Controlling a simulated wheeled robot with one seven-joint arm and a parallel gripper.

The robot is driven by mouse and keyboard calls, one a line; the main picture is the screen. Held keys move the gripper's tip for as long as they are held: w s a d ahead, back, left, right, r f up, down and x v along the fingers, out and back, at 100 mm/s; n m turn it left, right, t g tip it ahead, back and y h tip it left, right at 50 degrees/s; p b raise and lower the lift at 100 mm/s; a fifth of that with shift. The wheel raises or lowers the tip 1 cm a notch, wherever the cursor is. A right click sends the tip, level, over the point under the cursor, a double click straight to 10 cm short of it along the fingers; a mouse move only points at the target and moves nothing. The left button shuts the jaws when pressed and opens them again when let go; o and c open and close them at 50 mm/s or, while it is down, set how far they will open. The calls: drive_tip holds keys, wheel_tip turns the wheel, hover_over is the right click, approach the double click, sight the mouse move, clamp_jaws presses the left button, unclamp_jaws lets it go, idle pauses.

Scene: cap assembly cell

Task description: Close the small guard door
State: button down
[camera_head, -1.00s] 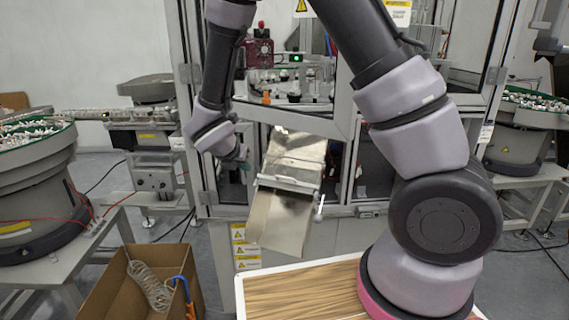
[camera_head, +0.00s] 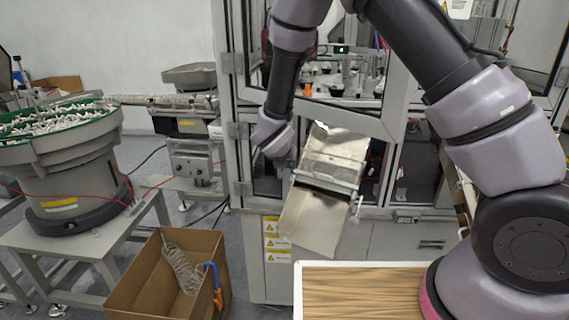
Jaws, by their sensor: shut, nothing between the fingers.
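A grey-framed guard door with a clear pane (camera_head: 392,100) stands on the front of the assembly cell. Its lower edge slants down to the right, and it looks swung outward; I cannot tell the exact angle. Hinges (camera_head: 235,62) show on the left post. My arm reaches down from the top, and my gripper (camera_head: 291,157) is low at the left of the cell front, just left of the metal chute. It is shut and holds nothing. Its fingertips are small and partly hidden, so I cannot tell whether they touch the door.
A shiny sloping metal chute (camera_head: 312,218) sticks out of the cell front. Below it stand a wood-slatted tray (camera_head: 362,264) and, to the left, an open cardboard box (camera_head: 141,283) with coiled hose. A bowl feeder (camera_head: 70,160) is at far left. Grey floor shows between them.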

drive_tip(key=shift+w+d, duration=0.15)
drive_tip(key=shift+w, duration=0.95)
